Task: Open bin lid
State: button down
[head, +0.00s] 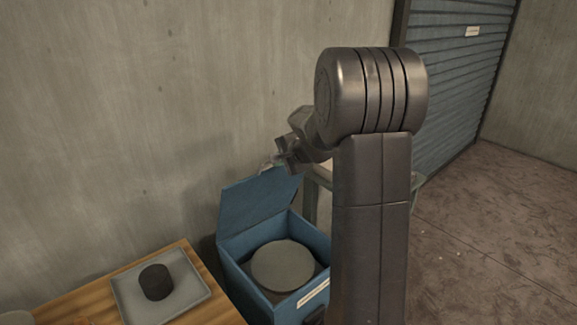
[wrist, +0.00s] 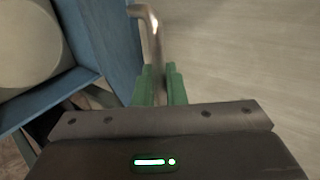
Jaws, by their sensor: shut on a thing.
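The blue bin (head: 239,281) stands at the lower middle of the head view, with its lid (head: 252,206) raised and leaning back near the wall. A round grey disc-like thing (head: 283,266) shows inside the bin. In the wrist view the lid (wrist: 103,40) is a blue panel, and a metal handle (wrist: 152,30) sticks out from it. My gripper (wrist: 160,86) has green fingers on both sides of the handle and is shut on it. In the head view my gripper (head: 281,158) is at the lid's upper edge; its fingers are small and partly hidden there.
A wooden table (head: 205,268) stands left of the bin, bearing a grey tray (head: 131,307) with a dark cylinder (head: 156,282). A concrete wall (head: 150,110) is behind. Open floor (head: 480,240) lies to the right, before a shutter door (head: 455,90).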

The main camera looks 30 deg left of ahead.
jog(key=w+a+r+g+h+p, duration=0.1)
jog(key=w+a+h, duration=0.1)
jog(key=a, duration=0.7)
jog(key=w+a+r+g+h+p, duration=0.1)
jog(key=w+a+h, duration=0.2)
jog(key=a, duration=0.6)
jog(key=shift+w+r+h, duration=0.25)
jog(key=shift+w+h, duration=0.05)
jog(key=shift+w, duration=0.9)
jog(key=c, duration=1.6)
grip_release()
jog(key=b+v, duration=0.1)
jog(key=v, duration=1.3)
jog(key=shift+w+r, duration=0.15)
jog(key=shift+a, duration=0.1)
